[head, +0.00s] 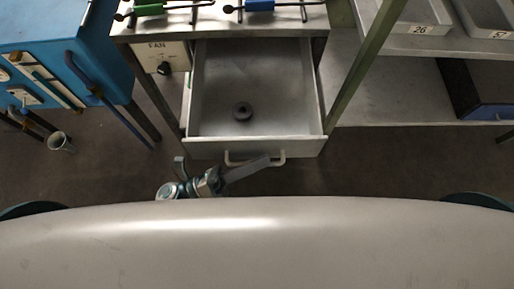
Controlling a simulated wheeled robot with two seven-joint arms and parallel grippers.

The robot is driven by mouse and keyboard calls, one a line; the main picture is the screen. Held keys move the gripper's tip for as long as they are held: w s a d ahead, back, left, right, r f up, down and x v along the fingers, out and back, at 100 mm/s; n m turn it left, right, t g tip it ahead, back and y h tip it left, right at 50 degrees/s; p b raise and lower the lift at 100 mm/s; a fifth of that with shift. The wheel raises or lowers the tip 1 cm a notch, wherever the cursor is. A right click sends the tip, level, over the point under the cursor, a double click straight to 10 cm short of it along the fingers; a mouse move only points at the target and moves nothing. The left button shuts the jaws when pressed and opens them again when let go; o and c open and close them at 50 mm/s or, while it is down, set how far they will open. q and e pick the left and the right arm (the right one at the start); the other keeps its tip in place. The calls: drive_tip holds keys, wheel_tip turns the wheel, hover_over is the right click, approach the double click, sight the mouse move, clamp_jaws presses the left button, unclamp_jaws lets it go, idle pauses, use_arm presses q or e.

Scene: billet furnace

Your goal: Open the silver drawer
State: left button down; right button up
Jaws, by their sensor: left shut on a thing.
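The silver drawer (208,150) is pulled out from under the metal bench (317,47) in the middle of the head view. A small dark round part (242,111) lies inside on its floor. The pale bar handle (281,160) is on the drawer's front. My right gripper is not in view.
A blue machine (60,45) with a blue lever stands at left, with a metal cup (60,142) on the floor below. Shelves (400,95) with numbered trays (425,14) stand at right. A FAN panel (163,56) is beside the drawer. Floor shows on both sides of the drawer front.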

use_arm(q)
drive_tip(key=c, duration=2.1)
unclamp_jaws()
drive_tip(key=shift+a, duration=0.1)
